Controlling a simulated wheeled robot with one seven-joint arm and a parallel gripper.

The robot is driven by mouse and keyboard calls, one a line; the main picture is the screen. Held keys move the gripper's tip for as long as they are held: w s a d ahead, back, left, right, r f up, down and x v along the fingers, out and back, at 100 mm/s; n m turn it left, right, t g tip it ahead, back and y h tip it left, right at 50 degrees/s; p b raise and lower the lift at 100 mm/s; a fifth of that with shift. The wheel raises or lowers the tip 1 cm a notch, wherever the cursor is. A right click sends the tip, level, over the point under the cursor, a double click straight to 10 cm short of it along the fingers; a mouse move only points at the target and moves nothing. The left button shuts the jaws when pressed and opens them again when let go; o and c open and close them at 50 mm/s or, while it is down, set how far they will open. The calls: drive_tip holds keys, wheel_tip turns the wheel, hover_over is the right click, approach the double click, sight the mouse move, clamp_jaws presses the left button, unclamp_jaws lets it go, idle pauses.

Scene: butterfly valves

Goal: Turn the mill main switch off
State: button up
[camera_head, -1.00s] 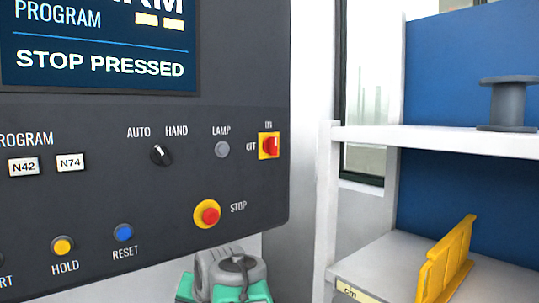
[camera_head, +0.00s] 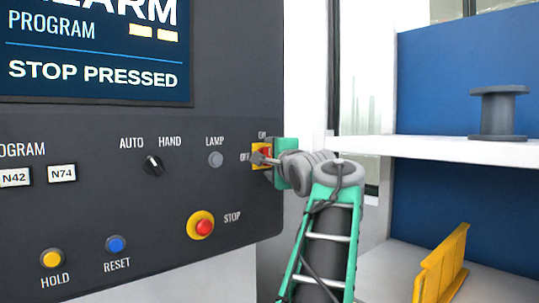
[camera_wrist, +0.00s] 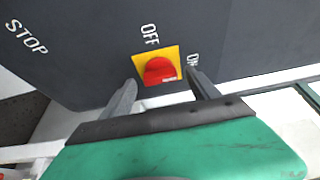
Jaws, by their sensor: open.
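The main switch is a red knob on a yellow plate, with OFF and ON labels beside it. In the head view the switch (camera_head: 258,149) is at the right edge of the dark control panel (camera_head: 120,215), partly hidden by my gripper (camera_head: 264,160). In the wrist view the red knob (camera_wrist: 160,70) is near the centre, with OFF above it and ON to its right. My gripper (camera_wrist: 161,76) is open, its two grey fingers on either side of the knob. I cannot tell whether they touch it, nor which label the knob points to.
The red STOP button (camera_head: 204,227) on its yellow ring is below the switch. The AUTO/HAND selector (camera_head: 153,165) and lamp (camera_head: 216,159) are to its left. A shelf (camera_head: 430,148) with a grey spool (camera_head: 498,112) and a yellow part (camera_head: 442,268) stands at right.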

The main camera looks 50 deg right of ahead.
drive_tip(key=shift+x, duration=0.8)
drive_tip(key=shift+c, duration=0.2)
drive_tip(key=c, duration=1.3)
drive_tip(key=shift+f, duration=0.1)
